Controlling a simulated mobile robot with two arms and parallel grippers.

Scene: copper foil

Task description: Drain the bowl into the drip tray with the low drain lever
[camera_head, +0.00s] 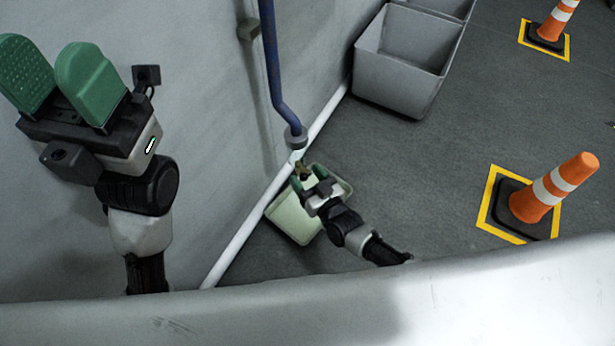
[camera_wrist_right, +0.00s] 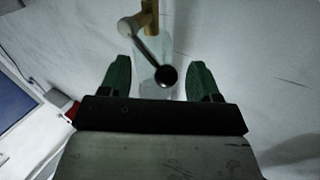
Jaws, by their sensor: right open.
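The drain lever shows in the right wrist view as a metal rod with a black ball knob (camera_wrist_right: 166,76), joined to a brass valve (camera_wrist_right: 149,15). My right gripper (camera_wrist_right: 158,75) is open, with green fingers on either side of the knob; I see no contact. In the head view my right gripper (camera_head: 317,186) is low by the wall, over the pale drip tray (camera_head: 290,221) on the floor. The brass fitting (camera_head: 304,171) shows just beyond its fingers. My left gripper (camera_head: 48,62) is raised at the upper left, open and empty. I cannot make out the bowl.
A blue pipe (camera_head: 271,65) comes down above the fitting. A white pipe (camera_head: 240,236) runs along the wall's foot. A grey bin (camera_head: 400,75) stands at the back. Orange cones (camera_head: 548,188) stand on the right; the floor between is clear.

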